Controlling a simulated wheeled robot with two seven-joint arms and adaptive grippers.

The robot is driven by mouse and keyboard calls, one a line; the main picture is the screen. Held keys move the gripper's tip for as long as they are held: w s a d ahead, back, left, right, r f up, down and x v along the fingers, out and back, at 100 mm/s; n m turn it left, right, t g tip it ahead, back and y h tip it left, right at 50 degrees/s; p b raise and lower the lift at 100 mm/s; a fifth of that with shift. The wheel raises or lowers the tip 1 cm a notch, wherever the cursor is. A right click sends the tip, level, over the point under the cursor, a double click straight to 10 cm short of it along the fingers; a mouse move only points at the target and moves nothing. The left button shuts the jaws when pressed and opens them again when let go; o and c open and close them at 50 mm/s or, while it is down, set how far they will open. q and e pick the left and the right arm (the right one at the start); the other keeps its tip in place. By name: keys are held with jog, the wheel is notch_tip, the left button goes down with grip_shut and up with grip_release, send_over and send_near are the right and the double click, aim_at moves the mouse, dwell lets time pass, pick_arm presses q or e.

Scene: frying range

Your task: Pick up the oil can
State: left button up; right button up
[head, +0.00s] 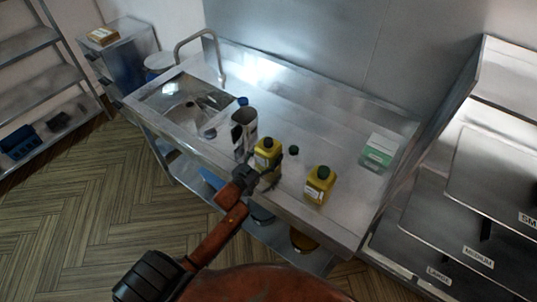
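Two yellow containers with dark caps and labels, likely oil cans, stand upright on the steel sink table: one left (267,152) and one right (319,187). A grey jug with a blue cap (244,129) stands left of them, by the sink. I cannot tell for sure which one is the oil can. My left gripper (268,178) is at the near side of the left yellow container, over the table's front part. Its fingers are small and dark, and partly blend with the container's lower part. I cannot tell whether they touch it. My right gripper is not in view.
The steel table (345,218) has a sink (184,103) and faucet (187,42) at left. A green and white box (378,151) stands at its right end. A small dark-capped item (293,150) stands behind the yellow containers. Labelled steel units (440,235) are at right.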

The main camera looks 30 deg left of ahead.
aim_at(268, 148)
pick_arm(q)
jog(key=shift+r, duration=0.5)
notch_tip(268, 148, up, 2)
jog(key=shift+r, duration=0.25)
jog(key=s+r, duration=0.1)
jog(key=s+a+r, duration=0.1)
jog(key=s+r, duration=0.1)
jog(key=s+a+r+p, duration=0.1)
jog(key=r, duration=0.1)
jog(key=shift+s+r, duration=0.1)
jog(key=shift+s, duration=0.05)
jog(key=s+a+r, duration=0.3)
jog(key=s+r, duration=0.1)
jog(key=s, duration=0.4)
jog(key=shift+s+a, duration=0.2)
jog(key=shift+a, duration=0.2)
jog(key=shift+r, duration=0.1)
